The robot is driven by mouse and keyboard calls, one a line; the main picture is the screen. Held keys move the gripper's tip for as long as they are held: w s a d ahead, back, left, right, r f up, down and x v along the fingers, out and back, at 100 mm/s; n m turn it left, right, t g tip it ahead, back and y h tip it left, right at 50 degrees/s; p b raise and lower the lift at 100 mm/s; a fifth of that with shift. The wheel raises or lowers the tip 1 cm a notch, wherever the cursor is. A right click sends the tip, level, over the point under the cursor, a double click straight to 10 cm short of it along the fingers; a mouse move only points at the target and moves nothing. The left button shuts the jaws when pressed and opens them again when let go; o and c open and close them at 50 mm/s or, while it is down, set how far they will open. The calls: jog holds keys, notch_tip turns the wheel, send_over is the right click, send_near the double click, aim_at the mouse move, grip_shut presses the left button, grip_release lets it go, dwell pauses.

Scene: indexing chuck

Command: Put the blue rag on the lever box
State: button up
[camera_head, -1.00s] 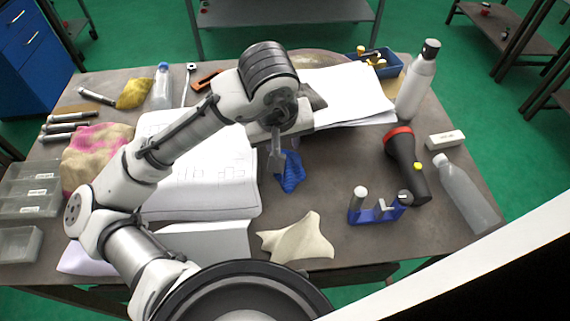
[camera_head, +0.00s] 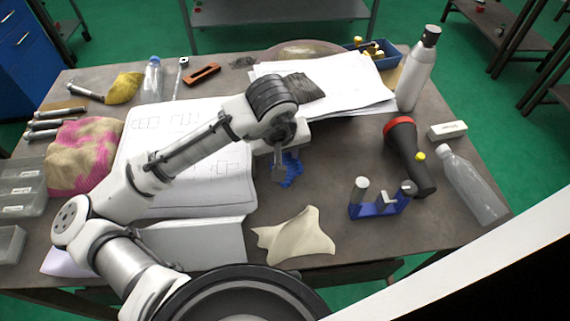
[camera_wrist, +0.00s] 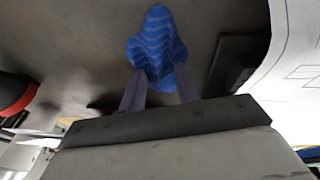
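The blue rag (camera_head: 292,171) lies crumpled on the table near its middle, partly hidden behind my gripper (camera_head: 279,176). In the wrist view the striped rag (camera_wrist: 156,45) bulges up at the fingertips of my gripper (camera_wrist: 160,82). The two fingers are apart, one on each side of the rag's near end; I see no firm pinch. I cannot tell for sure which thing is the lever box. A blue holder with upright grey posts (camera_head: 378,209) stands to the right, and a blue box with yellow-topped parts (camera_head: 390,63) stands at the back right.
A cream cloth (camera_head: 298,238) lies in front of my gripper. Papers (camera_head: 150,130) cover the left middle. Bare table lies between rag and holder.

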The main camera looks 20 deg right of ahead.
grip_shut()
jog(key=shift+r, duration=0.15)
